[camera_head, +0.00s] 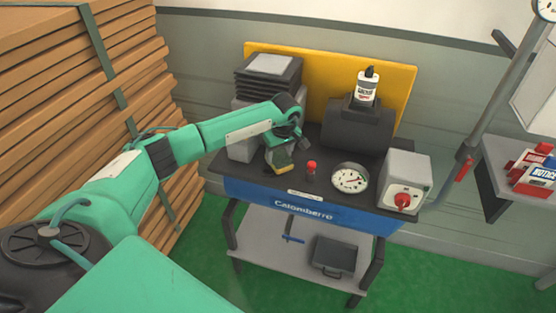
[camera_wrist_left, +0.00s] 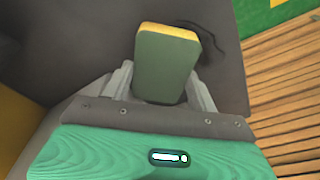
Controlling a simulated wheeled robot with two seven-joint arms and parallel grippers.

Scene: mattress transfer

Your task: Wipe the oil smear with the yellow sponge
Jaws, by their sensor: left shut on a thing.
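My left gripper (camera_head: 280,150) reaches over the left part of the dark-topped blue machine bench (camera_head: 305,206). It is shut on the yellow sponge (camera_head: 283,168), which has a dark green face and sits at or just above the bench top; contact is unclear. In the left wrist view the sponge (camera_wrist_left: 167,62) stands between the fingers of my left gripper (camera_wrist_left: 168,90), its yellow edge away from me. A dark smear (camera_wrist_left: 208,40) shows on the grey surface beside and beyond the sponge, partly hidden by it. My right gripper is not in view.
A red button (camera_head: 311,167), a round gauge (camera_head: 349,178) and a grey switch box (camera_head: 407,180) stand right of the sponge. A white bottle (camera_head: 367,87) sits on the dark housing behind. Stacked cardboard (camera_head: 70,110) borders the left. Green floor (camera_head: 205,265) is clear in front.

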